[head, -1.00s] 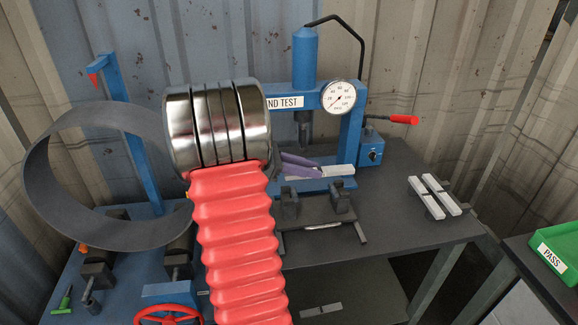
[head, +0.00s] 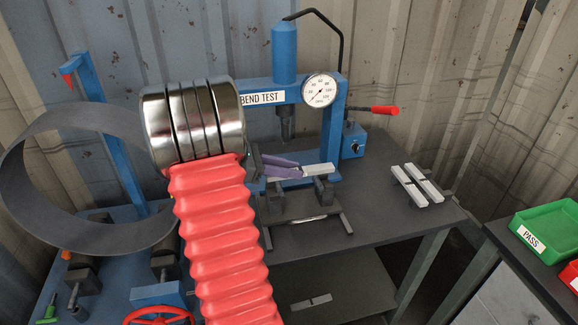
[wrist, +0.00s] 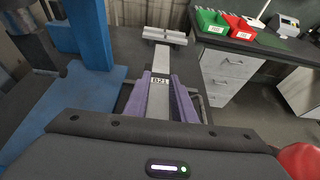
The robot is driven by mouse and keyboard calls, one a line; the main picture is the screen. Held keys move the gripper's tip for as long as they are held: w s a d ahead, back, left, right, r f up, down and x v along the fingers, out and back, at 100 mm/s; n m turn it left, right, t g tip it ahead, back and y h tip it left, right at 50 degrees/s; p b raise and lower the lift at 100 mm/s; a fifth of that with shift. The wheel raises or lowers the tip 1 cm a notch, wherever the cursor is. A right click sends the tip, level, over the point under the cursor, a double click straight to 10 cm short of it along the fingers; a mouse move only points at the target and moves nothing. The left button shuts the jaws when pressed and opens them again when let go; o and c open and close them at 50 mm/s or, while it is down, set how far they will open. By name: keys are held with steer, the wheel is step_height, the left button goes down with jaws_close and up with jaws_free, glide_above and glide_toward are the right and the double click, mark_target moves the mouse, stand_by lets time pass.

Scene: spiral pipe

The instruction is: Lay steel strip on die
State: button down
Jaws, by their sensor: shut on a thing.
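My gripper (head: 297,169) has purple fingers shut on a light steel strip (head: 319,170). In the wrist view, the strip (wrist: 158,106) runs forward between the fingers, with a small printed label on it. The die is a dark base with two black supports (head: 324,190) under the blue press. The strip's free end lies over the right support in the head view; I cannot tell if it touches.
The blue press (head: 285,55) with its gauge (head: 319,90) stands behind the die, its ram (head: 288,128) above. More strips (head: 416,185) lie on the bench at right. A green PASS bin (head: 548,232) is further right. A large grey ring (head: 30,225) is at left.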

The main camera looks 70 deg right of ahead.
steer(key=shift+s+f, duration=0.1)
steer(key=shift+f, duration=1.95)
steer(key=c, duration=1.4)
jaws_free()
steer(key=shift+f, duration=0.15)
steer(key=v, duration=1.3)
steer(key=shift+w, duration=0.35)
steer(key=shift+a, duration=0.15)
